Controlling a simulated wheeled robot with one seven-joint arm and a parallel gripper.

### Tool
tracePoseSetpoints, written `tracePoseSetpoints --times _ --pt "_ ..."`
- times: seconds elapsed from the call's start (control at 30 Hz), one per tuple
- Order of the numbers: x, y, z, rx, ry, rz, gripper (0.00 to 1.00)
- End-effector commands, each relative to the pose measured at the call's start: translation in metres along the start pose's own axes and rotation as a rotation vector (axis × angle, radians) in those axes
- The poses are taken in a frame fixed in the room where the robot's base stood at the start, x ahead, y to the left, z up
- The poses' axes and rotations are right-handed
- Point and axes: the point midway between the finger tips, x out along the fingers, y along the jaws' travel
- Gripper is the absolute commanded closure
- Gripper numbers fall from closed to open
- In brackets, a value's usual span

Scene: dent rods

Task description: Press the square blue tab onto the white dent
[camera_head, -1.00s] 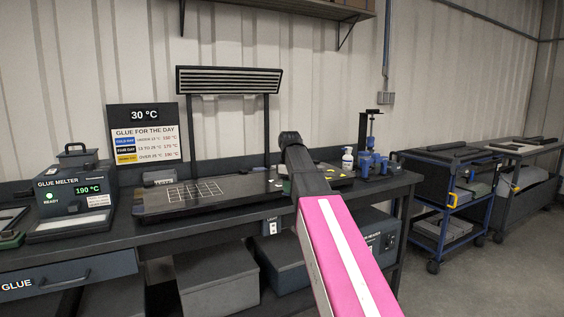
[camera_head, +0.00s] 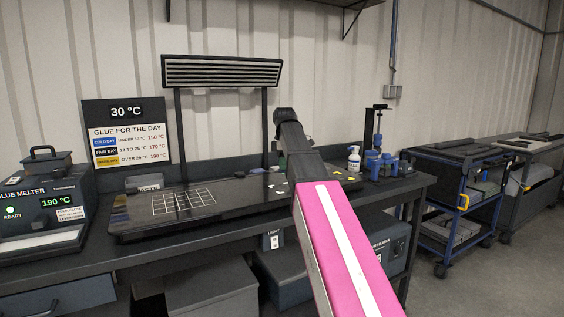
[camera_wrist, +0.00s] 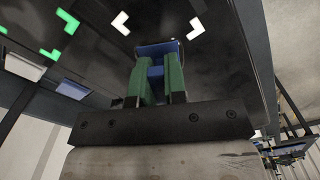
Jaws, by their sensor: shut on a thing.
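My gripper (camera_wrist: 158,64) shows in the wrist view with its green fingers shut on a blue tab (camera_wrist: 152,49). The tab is at the fingertips, in front of a dark glossy panel (camera_wrist: 225,60). White corner marks (camera_wrist: 196,28) on the panel frame the white dent; the tab appears among them, and it partly hides the spot. I cannot tell whether the tab touches the panel. In the head view the panel (camera_head: 235,201) lies on the bench, and my own arm hides the gripper and tab.
Green corner marks (camera_wrist: 68,20) are to the left on the panel. Two flat pieces, one pale (camera_wrist: 25,67) and one bluish (camera_wrist: 72,89), lie by its edge. A lamp (camera_head: 222,73) stands over the panel; a glue melter (camera_head: 40,212) and a blue stand (camera_head: 378,160) flank it.

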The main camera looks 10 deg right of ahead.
Motion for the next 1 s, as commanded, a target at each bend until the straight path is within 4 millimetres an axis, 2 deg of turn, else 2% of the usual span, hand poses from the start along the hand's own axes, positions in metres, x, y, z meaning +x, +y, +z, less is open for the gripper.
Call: tracePoseSetpoints --times 0.27,0.8,1.0 --pt "0.008 -0.001 0.000 0.001 0.000 -0.001 1.00" --pt "0.051 -0.001 0.000 0.001 0.000 0.000 1.00" --pt "0.061 0.000 0.000 0.001 0.000 0.000 1.00"
